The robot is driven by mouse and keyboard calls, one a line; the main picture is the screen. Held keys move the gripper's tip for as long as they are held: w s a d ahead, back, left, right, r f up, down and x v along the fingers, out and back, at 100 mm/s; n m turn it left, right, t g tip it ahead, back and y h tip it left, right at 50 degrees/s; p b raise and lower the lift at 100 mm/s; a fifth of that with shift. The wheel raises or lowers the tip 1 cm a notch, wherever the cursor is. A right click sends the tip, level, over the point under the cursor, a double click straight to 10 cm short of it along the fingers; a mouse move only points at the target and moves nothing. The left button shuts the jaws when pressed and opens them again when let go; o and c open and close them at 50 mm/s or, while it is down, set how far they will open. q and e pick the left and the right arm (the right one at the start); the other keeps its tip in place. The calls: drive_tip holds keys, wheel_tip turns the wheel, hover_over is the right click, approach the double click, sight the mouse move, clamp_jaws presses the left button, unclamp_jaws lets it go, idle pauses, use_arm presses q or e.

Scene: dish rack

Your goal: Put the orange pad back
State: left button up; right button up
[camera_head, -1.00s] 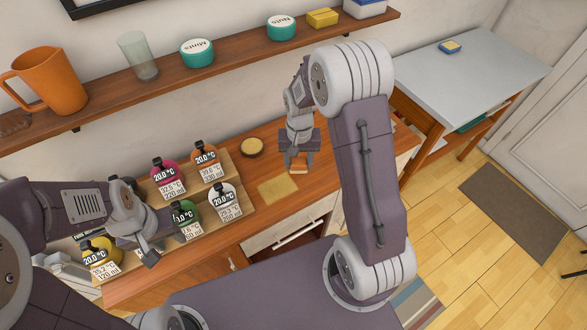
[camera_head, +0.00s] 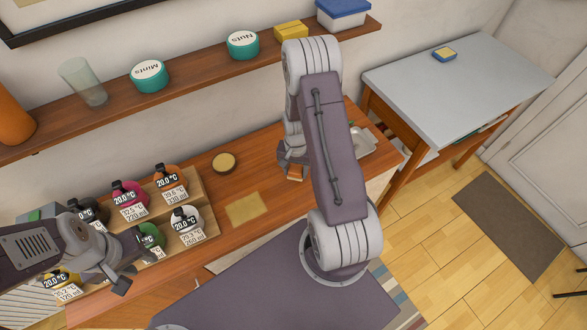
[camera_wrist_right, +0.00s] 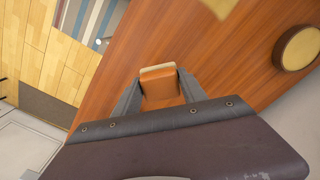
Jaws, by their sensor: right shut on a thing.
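The orange pad (camera_wrist_right: 161,86) is a small block with a pale strip along its far end. In the right wrist view it sits between the two fingers of my right gripper (camera_wrist_right: 158,88), which is shut on it, over the wooden counter. In the head view the orange pad (camera_head: 295,173) shows just below my right gripper (camera_head: 293,165), near the back of the counter; the arm hides part of this area. I cannot tell whether the pad touches the counter. My left gripper (camera_head: 126,264) hangs in front of the labelled containers, with its fingers apart and nothing between them.
A flat yellowish square (camera_head: 246,209) lies on the counter left of the pad, with a round lidded item (camera_head: 223,163) behind it. A stepped wooden rack (camera_head: 203,187) holds several labelled containers. A pale tray (camera_head: 362,142) is right of my right arm. A shelf (camera_head: 210,72) runs above.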

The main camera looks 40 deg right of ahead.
sight(295, 186)
drive_tip(key=shift+d+f, duration=0.1)
drive_tip(key=shift+f, duration=0.15)
drive_tip(key=f+b, duration=0.3)
drive_tip(key=shift+a+f, duration=0.25)
drive_tip(key=shift+f+b, duration=0.4)
drive_tip(key=shift+b, duration=0.1)
drive_tip(key=shift+d+f, duration=0.1)
drive_tip(key=shift+d, duration=0.05)
drive_tip(key=shift+f+b, duration=0.55)
drive_tip(key=shift+f, duration=0.15)
drive_tip(key=shift+f, duration=0.25)
drive_tip(key=o, duration=1.5)
